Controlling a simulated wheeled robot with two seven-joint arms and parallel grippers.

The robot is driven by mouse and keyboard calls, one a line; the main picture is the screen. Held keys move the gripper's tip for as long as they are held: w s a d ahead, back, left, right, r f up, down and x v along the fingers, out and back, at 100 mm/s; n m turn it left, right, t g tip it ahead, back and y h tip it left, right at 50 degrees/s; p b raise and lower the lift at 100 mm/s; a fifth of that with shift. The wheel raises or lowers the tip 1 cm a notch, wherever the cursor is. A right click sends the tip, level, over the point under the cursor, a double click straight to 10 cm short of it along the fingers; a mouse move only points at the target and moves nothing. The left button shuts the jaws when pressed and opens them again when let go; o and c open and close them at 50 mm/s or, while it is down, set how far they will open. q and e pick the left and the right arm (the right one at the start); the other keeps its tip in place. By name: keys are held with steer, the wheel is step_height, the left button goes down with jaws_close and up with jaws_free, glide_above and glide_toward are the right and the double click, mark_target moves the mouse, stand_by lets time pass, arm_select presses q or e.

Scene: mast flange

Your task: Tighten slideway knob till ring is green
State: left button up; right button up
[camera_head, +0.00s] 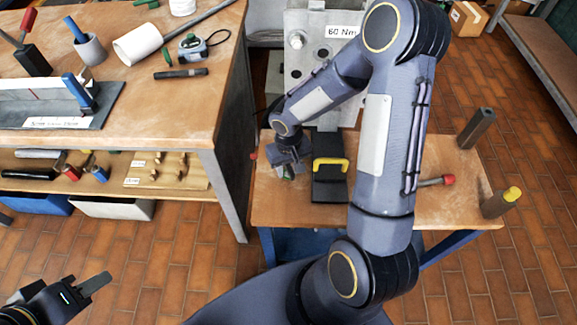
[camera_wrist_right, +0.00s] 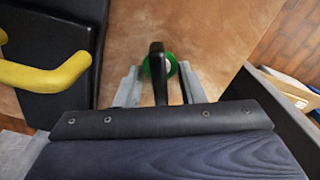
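In the right wrist view a black bar-shaped knob (camera_wrist_right: 157,75) stands between the two fingers of my right gripper (camera_wrist_right: 160,86). A green ring (camera_wrist_right: 171,66) shows around the knob. Gaps show on both sides of the bar, so the fingers are open around it and not closed on it. In the head view my right gripper (camera_head: 288,170) is low over the small table, left of a black block with a yellow handle (camera_head: 330,163); the knob is mostly hidden there. My left gripper (camera_head: 92,290) is at the lower left, away from everything; its finger gap is unclear.
The small wooden table (camera_head: 470,205) also bears a red-tipped tool (camera_head: 447,180) and dark posts at its right. A metal plate marked 60 Nm (camera_head: 300,60) stands behind. A workbench (camera_head: 160,95) with tools is at the left. Brick floor is free between.

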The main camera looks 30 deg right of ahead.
mark_target(289, 165)
step_height(289, 165, up, 5)
steer(key=p, duration=0.3)
stand_by(0.7)
steer(key=shift+r, duration=0.25)
steer(key=s+a+r+t+y+p, duration=0.2)
steer(key=s+r, duration=0.6)
steer(key=r, duration=0.4)
steer(key=s+a+r+t+y+p, duration=0.1)
steer(key=s+a+r+t, duration=0.1)
steer(key=s+r, duration=0.7)
step_height(289, 165, up, 3)
steer(key=shift+f+t+y+p, duration=0.1)
steer(key=shift+t+y+p, duration=0.3)
steer(key=shift+t, duration=0.4)
steer(key=shift+a, duration=0.1)
